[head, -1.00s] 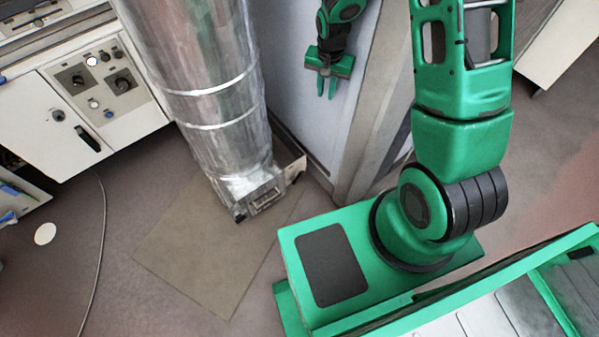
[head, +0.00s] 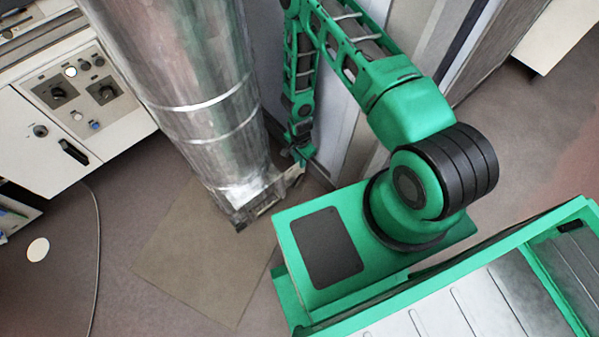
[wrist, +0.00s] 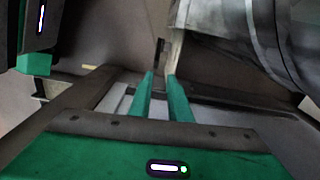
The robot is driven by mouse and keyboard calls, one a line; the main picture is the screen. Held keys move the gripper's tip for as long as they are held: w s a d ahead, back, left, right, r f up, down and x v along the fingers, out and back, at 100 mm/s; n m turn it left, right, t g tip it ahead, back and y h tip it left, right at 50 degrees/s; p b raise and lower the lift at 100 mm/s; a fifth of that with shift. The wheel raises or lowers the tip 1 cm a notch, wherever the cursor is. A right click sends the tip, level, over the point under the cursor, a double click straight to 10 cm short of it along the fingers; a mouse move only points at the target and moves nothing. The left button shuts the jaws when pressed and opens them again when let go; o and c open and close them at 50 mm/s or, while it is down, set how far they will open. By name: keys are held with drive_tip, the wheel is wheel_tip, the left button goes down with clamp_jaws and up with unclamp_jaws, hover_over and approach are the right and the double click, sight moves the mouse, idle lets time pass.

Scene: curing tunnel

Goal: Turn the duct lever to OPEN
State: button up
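The silver duct (head: 205,105) runs down to a low metal box (head: 262,203) at its foot in the head view. The duct also fills the upper right of the wrist view (wrist: 255,40). My gripper (head: 304,155) points down beside the right side of the duct foot. In the wrist view its two green fingers (wrist: 161,76) are apart, with a gap between them. A small dark upright piece (wrist: 159,52) shows just beyond the fingertips; it may be the lever, and I cannot tell whether the fingers touch it. No OPEN marking is readable.
A white control cabinet (head: 75,110) with knobs stands at the left. A tan mat (head: 195,265) lies under the duct foot. A pale wall panel (head: 345,115) stands close behind my arm. A cable (head: 98,250) crosses the floor at the left.

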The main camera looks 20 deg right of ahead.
sight(300, 175)
drive_tip(key=f, duration=0.2)
drive_tip(key=s+f, duration=0.1)
drive_tip(key=shift+a, duration=0.3)
wheel_tip(300, 175, down, 10)
drive_tip(key=shift+d+f, duration=0.1)
drive_tip(key=shift+f, duration=0.1)
drive_tip(key=shift+c, duration=0.3)
clamp_jaws()
